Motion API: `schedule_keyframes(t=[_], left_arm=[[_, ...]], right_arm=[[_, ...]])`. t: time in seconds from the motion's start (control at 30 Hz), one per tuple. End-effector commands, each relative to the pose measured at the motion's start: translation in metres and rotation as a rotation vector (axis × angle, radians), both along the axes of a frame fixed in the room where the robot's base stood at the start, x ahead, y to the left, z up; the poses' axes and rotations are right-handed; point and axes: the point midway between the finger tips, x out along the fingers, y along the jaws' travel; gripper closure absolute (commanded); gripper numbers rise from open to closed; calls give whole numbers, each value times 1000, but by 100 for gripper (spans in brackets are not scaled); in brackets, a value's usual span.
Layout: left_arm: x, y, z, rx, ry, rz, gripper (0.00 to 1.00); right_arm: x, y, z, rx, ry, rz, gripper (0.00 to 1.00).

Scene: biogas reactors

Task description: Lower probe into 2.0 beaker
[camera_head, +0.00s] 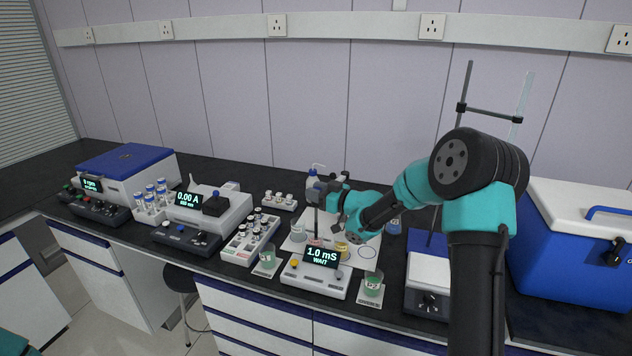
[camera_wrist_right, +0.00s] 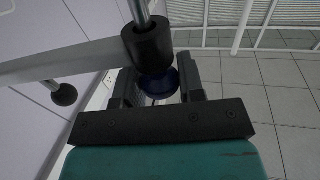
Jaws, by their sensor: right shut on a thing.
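My right gripper (camera_head: 322,190) reaches in from the right over the white mat (camera_head: 298,247) and is shut on the probe. The probe (camera_head: 316,217) is a thin dark rod hanging about upright below the fingers. In the right wrist view, a black collar and dark blue part of the probe (camera_wrist_right: 147,45) show between the fingers (camera_wrist_right: 158,88). The probe's lower end is near small beakers, including a clear one (camera_head: 298,234) and a yellow one (camera_head: 342,249). I cannot read the beaker labels or tell whether the tip is inside one. My left gripper is not in view.
A meter (camera_head: 318,258) reading "1.0 mS WAIT" stands in front of the mat. A vial rack (camera_head: 250,240) is left of the mat. A rod stand (camera_head: 464,100) and blue cooler (camera_head: 570,240) are at right.

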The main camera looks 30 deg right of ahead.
Motion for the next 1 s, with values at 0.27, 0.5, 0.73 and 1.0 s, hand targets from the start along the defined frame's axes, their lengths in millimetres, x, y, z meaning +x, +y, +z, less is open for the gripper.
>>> schedule_keyframes(t=[0.27,0.5,0.73,1.0], left_arm=[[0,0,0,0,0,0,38],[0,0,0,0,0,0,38],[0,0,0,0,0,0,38],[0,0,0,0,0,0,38]], right_arm=[[-1,1,-7,0,13,0,62],[-1,1,-5,1,10,0,39],[-1,0,-4,0,7,0,38],[-14,-10,-4,0,7,-2,38]])
